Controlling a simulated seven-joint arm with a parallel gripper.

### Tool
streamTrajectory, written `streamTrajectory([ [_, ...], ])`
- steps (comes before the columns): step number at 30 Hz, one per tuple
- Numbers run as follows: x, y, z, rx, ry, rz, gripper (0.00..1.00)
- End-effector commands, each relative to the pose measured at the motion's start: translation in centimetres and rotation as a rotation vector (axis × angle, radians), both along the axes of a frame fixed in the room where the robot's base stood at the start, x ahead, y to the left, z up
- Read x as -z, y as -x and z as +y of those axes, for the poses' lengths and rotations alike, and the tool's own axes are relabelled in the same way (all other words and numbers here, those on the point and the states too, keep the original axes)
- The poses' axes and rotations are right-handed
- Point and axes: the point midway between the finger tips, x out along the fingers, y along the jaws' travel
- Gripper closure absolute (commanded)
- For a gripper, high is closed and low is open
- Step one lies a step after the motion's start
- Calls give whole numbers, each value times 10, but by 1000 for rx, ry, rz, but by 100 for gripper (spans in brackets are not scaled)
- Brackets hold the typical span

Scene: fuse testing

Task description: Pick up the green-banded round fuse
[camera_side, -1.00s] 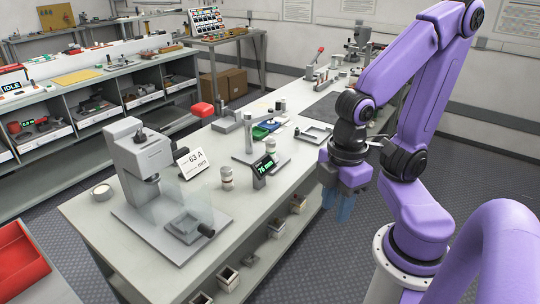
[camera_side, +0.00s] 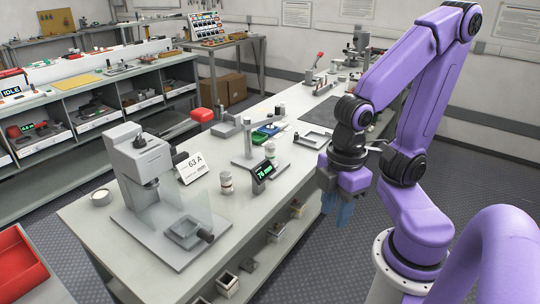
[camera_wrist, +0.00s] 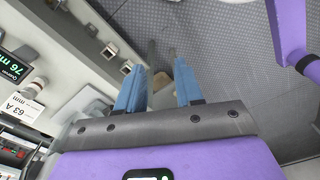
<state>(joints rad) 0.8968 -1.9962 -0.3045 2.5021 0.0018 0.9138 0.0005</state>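I cannot make out a green band on any round fuse in these views. A pale upright cylinder with a darker band (camera_side: 226,182) stands on the bench between the press and the small display. A smaller pale cylinder (camera_side: 270,149) stands behind the display; its band colour is too small to tell. My gripper (camera_side: 338,208) hangs off the bench's right edge, pointing down, apart from both cylinders.
A press with a clear shield (camera_side: 160,195) stands at the bench's near end. A 63 A card (camera_side: 192,167) and a 76 mm display (camera_side: 263,171) stand near the cylinders. Small square bins (camera_side: 227,284) sit below the bench's right edge. Floor lies under my gripper.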

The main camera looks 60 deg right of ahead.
Motion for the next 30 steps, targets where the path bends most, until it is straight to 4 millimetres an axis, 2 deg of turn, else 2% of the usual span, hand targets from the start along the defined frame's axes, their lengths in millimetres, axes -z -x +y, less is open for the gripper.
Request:
streamTrajectory([
  [2,0,0,0,0,0,0,61],
  [3,0,0,0,0,0,0,48],
  [5,0,0,0,0,0,0,31],
  [16,-5,0,1,0,-3,-1,31],
  [25,-54,0,1,-1,-6,-3,31],
  [30,-45,-26,9,97,-57,-28,31],
])
